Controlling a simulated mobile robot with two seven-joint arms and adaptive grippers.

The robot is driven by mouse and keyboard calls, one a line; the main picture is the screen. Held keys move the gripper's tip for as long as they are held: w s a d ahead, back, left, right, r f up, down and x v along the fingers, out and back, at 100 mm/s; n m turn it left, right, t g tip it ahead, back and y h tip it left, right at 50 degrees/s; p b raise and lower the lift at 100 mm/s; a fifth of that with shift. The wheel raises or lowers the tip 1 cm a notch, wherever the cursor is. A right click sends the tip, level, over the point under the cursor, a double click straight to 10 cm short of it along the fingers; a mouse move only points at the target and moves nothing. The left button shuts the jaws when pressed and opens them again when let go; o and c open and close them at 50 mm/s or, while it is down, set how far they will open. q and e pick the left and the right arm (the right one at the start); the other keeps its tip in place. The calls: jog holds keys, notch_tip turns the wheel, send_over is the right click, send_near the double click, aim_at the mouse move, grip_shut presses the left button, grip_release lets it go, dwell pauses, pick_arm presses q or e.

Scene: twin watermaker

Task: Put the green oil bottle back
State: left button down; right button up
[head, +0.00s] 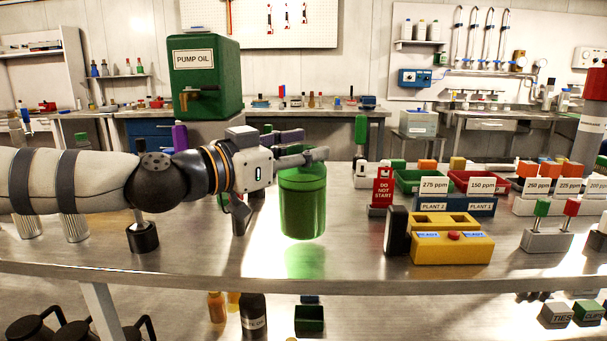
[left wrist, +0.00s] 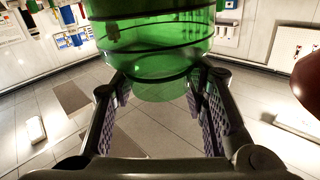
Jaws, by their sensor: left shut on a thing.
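The green oil bottle (head: 302,205) is a translucent green cylinder, upright in front of the steel bench's middle in the head view. My left gripper (head: 303,157) reaches in from the left and is shut on it near its top. In the left wrist view the green bottle (left wrist: 150,45) fills the top centre, between the two padded fingers of the left gripper (left wrist: 160,95). A green reflection shows below the bottle on the steel bench (head: 190,262); I cannot tell whether its base touches the bench. My right gripper is not in view.
Right of the bottle stand a yellow block (head: 452,248), a red "DO NOT START" sign (head: 382,187) and labelled ppm trays (head: 455,205). A green "PUMP OIL" tank (head: 204,80) stands behind my arm.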

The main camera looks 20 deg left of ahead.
pick_arm(q)
jog(key=shift+f, duration=1.25)
jog(key=c, duration=1)
grip_release()
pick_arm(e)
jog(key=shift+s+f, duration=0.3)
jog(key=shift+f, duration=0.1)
pick_arm(q)
jog(key=shift+o, duration=0.2)
jog(key=shift+s+r, duration=0.1)
jog(key=shift+r, duration=0.2)
jog(key=p+v, duration=0.4)
jog(key=v, duration=0.8)
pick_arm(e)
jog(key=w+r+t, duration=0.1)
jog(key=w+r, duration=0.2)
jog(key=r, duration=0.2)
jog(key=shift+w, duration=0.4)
pick_arm(q)
jog(key=shift+f, duration=0.1)
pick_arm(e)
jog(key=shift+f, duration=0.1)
